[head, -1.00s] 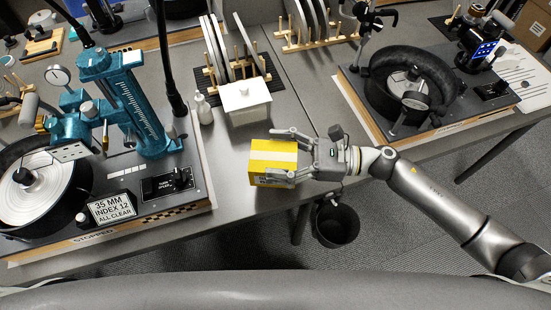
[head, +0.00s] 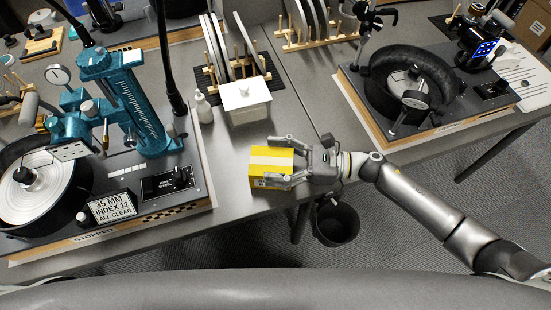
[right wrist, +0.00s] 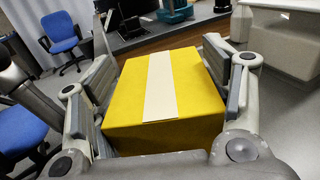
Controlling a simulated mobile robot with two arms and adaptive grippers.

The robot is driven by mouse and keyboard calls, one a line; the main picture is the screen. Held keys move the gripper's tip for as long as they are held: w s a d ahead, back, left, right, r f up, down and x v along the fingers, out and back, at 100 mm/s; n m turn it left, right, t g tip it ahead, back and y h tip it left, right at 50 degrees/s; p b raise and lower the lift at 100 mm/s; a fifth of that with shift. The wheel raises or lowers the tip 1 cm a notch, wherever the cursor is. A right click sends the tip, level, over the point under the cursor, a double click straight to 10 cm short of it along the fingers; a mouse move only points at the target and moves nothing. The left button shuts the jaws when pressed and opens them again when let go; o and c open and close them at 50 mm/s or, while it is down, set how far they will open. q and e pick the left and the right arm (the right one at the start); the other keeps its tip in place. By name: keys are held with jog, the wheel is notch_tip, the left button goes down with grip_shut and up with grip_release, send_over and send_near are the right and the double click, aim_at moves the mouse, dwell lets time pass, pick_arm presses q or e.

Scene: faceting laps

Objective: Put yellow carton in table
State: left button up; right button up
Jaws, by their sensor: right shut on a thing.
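The yellow carton (head: 270,160) has a pale strip across its top. In the head view it is at the front part of the grey table (head: 232,150), between the left machine and the right one. My right gripper (head: 282,162) reaches in from the right and is shut on the carton, one finger on each side. The carton (right wrist: 165,95) fills the space between the fingers in the right wrist view. I cannot tell whether its underside touches the table. My left gripper does not show.
A white lidded box (head: 246,102) and a small white bottle (head: 203,108) stand behind the carton. A teal faceting machine (head: 125,95) is at left, a black lap machine (head: 420,85) at right. A dark bucket (head: 337,222) is on the floor below the table's front edge.

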jog(key=o, duration=1.3)
jog(key=shift+c, duration=0.2)
jog(key=shift+r+p, duration=0.25)
jog(key=shift+p, duration=0.2)
jog(key=d, duration=0.2)
jog(key=d+b, duration=0.1)
jog(key=d, duration=0.1)
jog(key=d+b, duration=0.1)
jog(key=d, duration=0.1)
jog(key=shift+s+d+f, duration=0.25)
jog(key=shift+s+d, duration=0.05)
jog(key=shift+d, duration=0.1)
jog(key=shift+d+r, duration=0.15)
jog(key=shift+d, duration=0.2)
